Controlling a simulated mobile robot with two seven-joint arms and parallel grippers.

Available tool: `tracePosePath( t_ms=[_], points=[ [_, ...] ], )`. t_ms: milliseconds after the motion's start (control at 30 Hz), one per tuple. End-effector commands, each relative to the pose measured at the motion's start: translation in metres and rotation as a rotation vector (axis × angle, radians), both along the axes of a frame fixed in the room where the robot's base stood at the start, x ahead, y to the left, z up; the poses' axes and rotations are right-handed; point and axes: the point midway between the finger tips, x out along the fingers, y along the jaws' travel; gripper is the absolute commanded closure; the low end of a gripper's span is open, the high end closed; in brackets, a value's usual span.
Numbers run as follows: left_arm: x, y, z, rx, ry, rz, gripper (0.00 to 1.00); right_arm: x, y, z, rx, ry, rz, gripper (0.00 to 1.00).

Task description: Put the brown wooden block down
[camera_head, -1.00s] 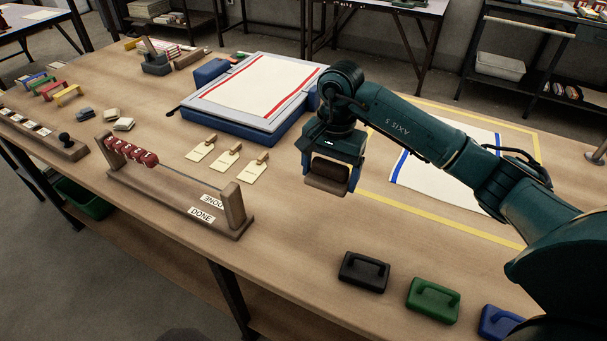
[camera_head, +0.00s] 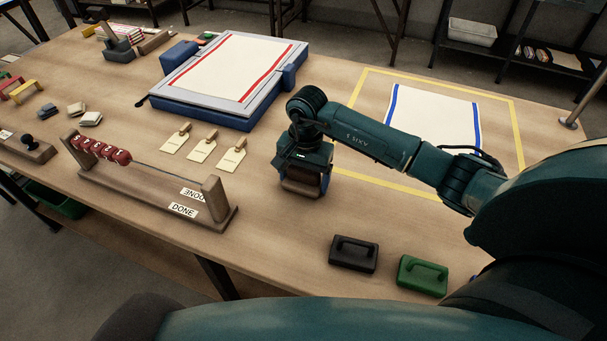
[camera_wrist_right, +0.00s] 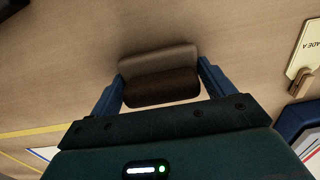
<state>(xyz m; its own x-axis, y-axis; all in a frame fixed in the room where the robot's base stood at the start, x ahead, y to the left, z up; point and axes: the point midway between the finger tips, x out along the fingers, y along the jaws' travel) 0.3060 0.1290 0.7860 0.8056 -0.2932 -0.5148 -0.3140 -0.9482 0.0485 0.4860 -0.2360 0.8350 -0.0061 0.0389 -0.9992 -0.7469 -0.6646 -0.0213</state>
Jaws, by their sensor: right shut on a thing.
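The brown wooden block (camera_head: 301,188) is between the blue fingers of my right gripper (camera_head: 306,181), over the middle of the table. In the right wrist view the block (camera_wrist_right: 158,88) spans the gap between both fingers of the right gripper (camera_wrist_right: 160,74), which is shut on it. The block has a lighter brown part and a darker rounded part. It is low, close to the tabletop (camera_head: 240,268); I cannot tell whether it touches. My left gripper is not in view.
A black block (camera_head: 353,254) and a green block (camera_head: 422,276) with handles stand near the front. A bead rack (camera_head: 140,180) and several tags (camera_head: 202,149) lie left. A blue-framed board (camera_head: 225,75) is behind. A yellow-outlined area (camera_head: 345,178) with a blue-striped cloth (camera_head: 430,115) is right.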

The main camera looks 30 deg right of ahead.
Motion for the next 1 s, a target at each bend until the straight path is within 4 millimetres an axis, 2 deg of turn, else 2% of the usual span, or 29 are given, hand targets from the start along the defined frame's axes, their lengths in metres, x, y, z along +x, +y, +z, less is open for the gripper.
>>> tracePosePath(
  t_ms=[300, 333, 533, 833, 1000],
  points=[
    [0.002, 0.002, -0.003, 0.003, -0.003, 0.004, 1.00, 0.001, 0.000, -0.004, 0.001, -0.004, 0.001, 0.55],
    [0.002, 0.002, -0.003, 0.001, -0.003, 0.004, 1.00, 0.001, 0.000, -0.004, 0.000, -0.003, 0.000, 0.18],
    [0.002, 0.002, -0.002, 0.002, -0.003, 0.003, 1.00, 0.001, 0.000, -0.003, 0.001, -0.002, 0.001, 0.02],
    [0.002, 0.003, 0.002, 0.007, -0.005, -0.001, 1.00, 0.001, 0.000, 0.001, 0.001, -0.002, 0.001, 0.00],
    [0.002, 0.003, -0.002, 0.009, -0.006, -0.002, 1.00, 0.002, -0.001, 0.021, 0.000, -0.009, 0.003, 0.00]
  ],
)
